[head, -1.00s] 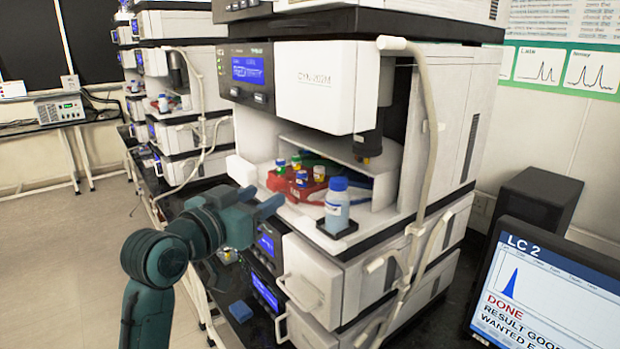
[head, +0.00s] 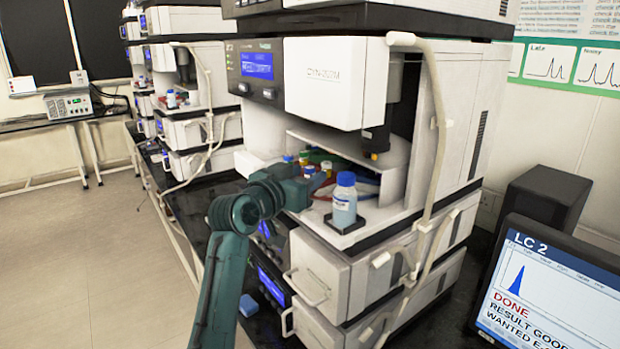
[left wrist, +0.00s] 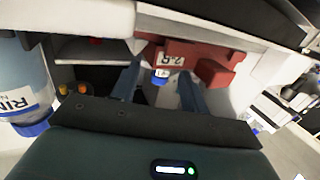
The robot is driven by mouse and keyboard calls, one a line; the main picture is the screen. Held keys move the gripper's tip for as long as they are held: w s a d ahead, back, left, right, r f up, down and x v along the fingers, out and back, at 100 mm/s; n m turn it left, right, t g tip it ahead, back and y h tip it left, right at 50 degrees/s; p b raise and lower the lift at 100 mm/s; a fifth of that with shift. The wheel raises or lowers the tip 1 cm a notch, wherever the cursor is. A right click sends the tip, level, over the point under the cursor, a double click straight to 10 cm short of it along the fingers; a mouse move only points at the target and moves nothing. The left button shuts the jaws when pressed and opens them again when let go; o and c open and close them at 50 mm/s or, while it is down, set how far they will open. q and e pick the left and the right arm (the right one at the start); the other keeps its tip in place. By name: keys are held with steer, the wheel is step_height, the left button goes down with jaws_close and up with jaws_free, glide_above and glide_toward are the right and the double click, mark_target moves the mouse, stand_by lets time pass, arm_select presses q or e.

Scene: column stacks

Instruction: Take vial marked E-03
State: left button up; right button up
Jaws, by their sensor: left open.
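Several small vials with coloured caps stand in a red rack inside the open bay of the near stack; a blue-capped vial (head: 288,158) and a green-capped vial (head: 326,166) show in the head view. My left gripper (head: 314,183) reaches into the bay and partly hides the rack. In the left wrist view its open fingers (left wrist: 158,90) point at the red rack (left wrist: 205,50). A blue-capped vial (left wrist: 161,73) shows between the fingertips, not clasped. No vial marking is readable, so I cannot tell which is E-03. My right gripper is not in view.
A blue-capped bottle (head: 344,202) stands on a black pad at the bay's front, close right of my left gripper. A hose (head: 440,140) runs down the stack's front. A monitor (head: 550,290) reading "DONE" stands at lower right. A blue block (head: 249,305) lies on the bench.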

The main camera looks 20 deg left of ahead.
arm_select(q)
steer(key=c, duration=0.9)
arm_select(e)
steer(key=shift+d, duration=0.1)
